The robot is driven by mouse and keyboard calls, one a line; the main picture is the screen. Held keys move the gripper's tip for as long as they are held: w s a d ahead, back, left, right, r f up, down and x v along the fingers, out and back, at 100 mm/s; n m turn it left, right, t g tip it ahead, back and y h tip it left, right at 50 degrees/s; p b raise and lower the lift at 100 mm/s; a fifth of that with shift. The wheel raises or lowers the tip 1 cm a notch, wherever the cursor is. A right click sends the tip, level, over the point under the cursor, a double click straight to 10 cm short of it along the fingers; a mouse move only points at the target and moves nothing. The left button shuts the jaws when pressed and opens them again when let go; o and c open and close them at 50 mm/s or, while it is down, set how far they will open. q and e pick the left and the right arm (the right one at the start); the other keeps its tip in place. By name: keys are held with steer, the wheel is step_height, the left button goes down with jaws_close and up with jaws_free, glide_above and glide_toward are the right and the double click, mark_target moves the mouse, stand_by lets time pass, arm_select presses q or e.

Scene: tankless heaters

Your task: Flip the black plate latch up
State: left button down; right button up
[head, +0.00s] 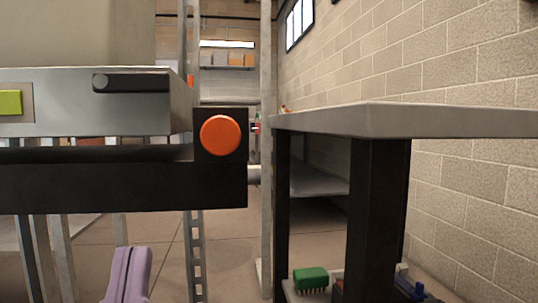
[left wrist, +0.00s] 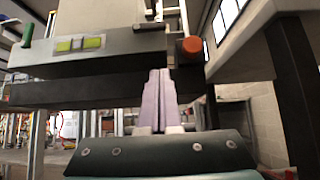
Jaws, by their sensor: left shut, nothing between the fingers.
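A grey metal box front (head: 60,115) fills the left of the head view. A short black bar-shaped piece (head: 131,82), which looks like the latch, lies level across its upper right. It also shows in the left wrist view (left wrist: 149,26), above the fingertips. Below is a thick black beam (head: 100,185) with a round orange knob (head: 220,135) at its right end; the knob shows in the left wrist view too (left wrist: 190,46). My left gripper (head: 130,255) has lavender fingers, closed together and empty, below the beam. In the left wrist view its fingers (left wrist: 160,85) point up toward the beam.
A grey-topped table (head: 400,120) with black legs stands at the right. A green brush (head: 310,278) lies on its lower shelf. Yellow-green squares (left wrist: 93,43) sit on the box front. A brick wall (head: 470,190) closes the right side. Open floor shows between beam and table.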

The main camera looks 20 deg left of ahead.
arm_select(q)
steer(key=shift+s+a, duration=0.1)
steer(key=p, duration=0.2)
glide_toward(152, 93)
steer(key=w+a, duration=0.2)
steer(key=w, duration=0.1)
steer(key=shift+w+a+f, duration=0.15)
steer(key=shift+w+a, duration=0.1)
steer(key=r, duration=0.2)
steer(key=shift+w+a+r, duration=0.2)
steer(key=shift+w+r, duration=0.1)
steer(key=shift+r, duration=0.05)
steer(key=shift+d+r+p, duration=0.1)
steer(key=shift+r+p, duration=0.2)
steer(key=shift+r, duration=0.55)
